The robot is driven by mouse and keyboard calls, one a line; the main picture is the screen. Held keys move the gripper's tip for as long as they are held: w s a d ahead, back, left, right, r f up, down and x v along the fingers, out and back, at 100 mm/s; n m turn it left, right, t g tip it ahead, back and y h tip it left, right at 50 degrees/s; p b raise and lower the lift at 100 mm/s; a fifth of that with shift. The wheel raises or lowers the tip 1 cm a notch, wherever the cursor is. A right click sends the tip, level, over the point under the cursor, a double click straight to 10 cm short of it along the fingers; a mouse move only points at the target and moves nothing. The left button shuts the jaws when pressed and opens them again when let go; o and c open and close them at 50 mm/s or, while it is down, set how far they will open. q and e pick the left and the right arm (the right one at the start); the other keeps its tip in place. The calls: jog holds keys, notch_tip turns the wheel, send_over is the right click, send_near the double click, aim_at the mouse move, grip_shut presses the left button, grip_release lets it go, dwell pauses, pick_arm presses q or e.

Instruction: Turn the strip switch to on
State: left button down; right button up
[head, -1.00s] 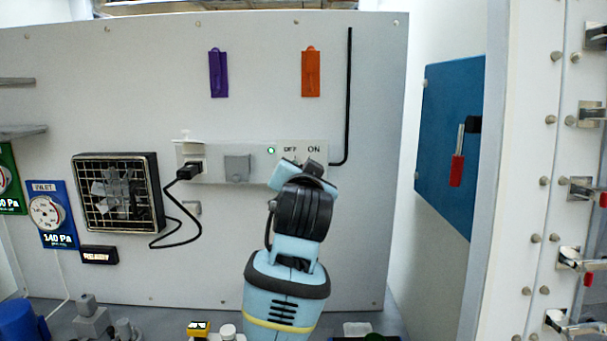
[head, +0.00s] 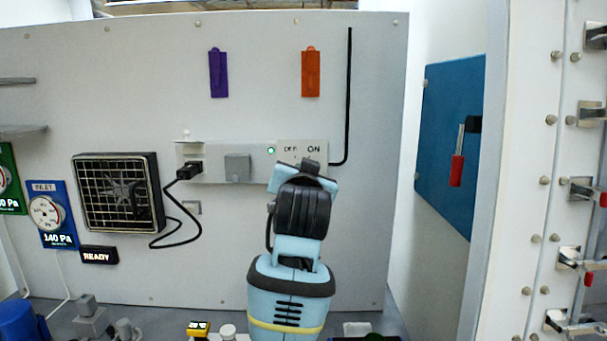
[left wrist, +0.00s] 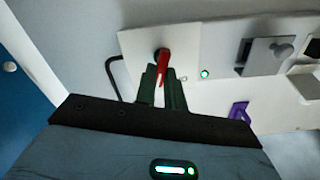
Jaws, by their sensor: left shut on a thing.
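The power strip (head: 210,176) is a pale bar on the grey wall panel in the head view. Its switch plate (head: 317,158) at the right end carries the words OFF and ON, with a lit green lamp (head: 271,150) beside it. My left gripper (head: 303,176) is in front of this plate and hides the switch handle there. In the left wrist view, the red switch handle (left wrist: 163,58) stands on the white plate (left wrist: 133,46). The dark green fingers of my left gripper (left wrist: 162,82) are shut on it. My right gripper is not in view.
A black plug (head: 190,171) with a cable to the caged fan (head: 118,192) sits at the strip's left end. A grey socket cover (head: 237,167) is between. Purple (head: 218,74) and orange (head: 310,73) tags hang above. A black rod (head: 348,95) runs down at right.

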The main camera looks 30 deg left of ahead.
pick_arm(q)
jog(key=shift+s+a+n, duration=0.1)
jog(key=shift+n, duration=1.7)
jog(key=c, duration=1.5)
grip_release()
